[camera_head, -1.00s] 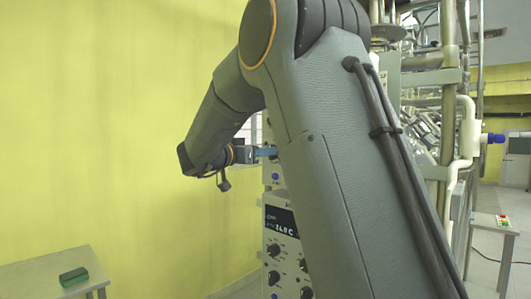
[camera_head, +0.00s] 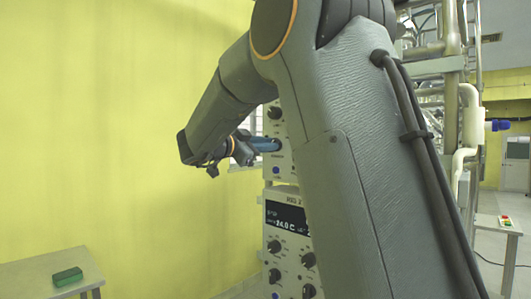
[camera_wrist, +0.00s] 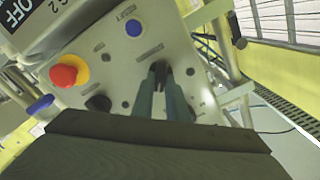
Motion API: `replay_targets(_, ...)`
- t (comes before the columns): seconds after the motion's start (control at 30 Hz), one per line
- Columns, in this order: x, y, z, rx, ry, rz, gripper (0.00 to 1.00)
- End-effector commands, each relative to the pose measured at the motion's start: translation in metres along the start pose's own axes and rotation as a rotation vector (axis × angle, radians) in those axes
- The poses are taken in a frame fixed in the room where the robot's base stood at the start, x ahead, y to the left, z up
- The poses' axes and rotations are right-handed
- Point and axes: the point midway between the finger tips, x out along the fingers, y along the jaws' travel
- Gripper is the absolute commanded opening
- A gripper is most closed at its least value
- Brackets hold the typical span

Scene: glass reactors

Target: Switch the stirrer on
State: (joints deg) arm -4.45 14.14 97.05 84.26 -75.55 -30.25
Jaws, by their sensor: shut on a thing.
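A pale control panel (camera_wrist: 105,60) fills the upper part of the wrist view. In the head view my gripper (camera_head: 276,145) reaches from the left to the upper unit (camera_head: 284,165) of the control column.
Below the upper unit is a unit with a display (camera_head: 286,217) reading about 24.0 C and several black knobs. A green block (camera_head: 67,277) lies on a table (camera_head: 35,272) at lower left. Pipes and glassware stand at right. My arm hides much of the middle.

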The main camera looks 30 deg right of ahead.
Motion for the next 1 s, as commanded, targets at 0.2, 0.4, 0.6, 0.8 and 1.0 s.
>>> replay_targets(0.2,0.0004,0.0028,0.0026,0.178,0.001,0.001,0.0)
replay_targets(0.4,0.0003,0.0031,0.0019,0.299,0.001,0.002,0.0)
replay_targets(0.6,0.0002,0.0033,0.0014,0.37,0.001,0.003,0.0)
replay_targets(0.8,0.0001,0.0033,0.0011,0.399,0.001,0.003,0.0)
replay_targets(1.0,0.0001,0.0032,0.0008,0.403,0.001,0.003,0.0)
